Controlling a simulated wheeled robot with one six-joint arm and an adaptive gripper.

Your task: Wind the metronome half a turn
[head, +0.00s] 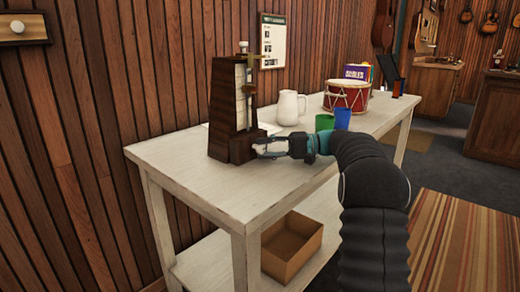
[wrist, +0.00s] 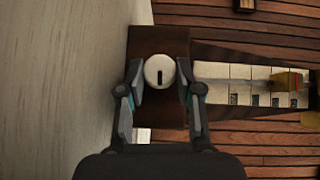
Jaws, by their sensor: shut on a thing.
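The metronome (head: 221,105) is a tall dark wooden case with a pale scale and pendulum, upright on the left end of the white table. In the wrist view its dark base (wrist: 143,42) carries a round whitish winding knob (wrist: 159,71) with a dark slot. The slot runs up and down in that picture. My gripper (head: 262,148) reaches the metronome's lower right side. In the wrist view my gripper (wrist: 159,76) has one finger on each side of the knob, shut on it. In the head view the fingers mostly hide the knob.
On the white table (head: 185,160) stand a white pitcher (head: 290,107), a green cup (head: 324,122), a blue cup (head: 342,119) and a red drum (head: 346,96), all behind the metronome. An open cardboard box (head: 290,249) is on the lower shelf. The front tabletop is clear.

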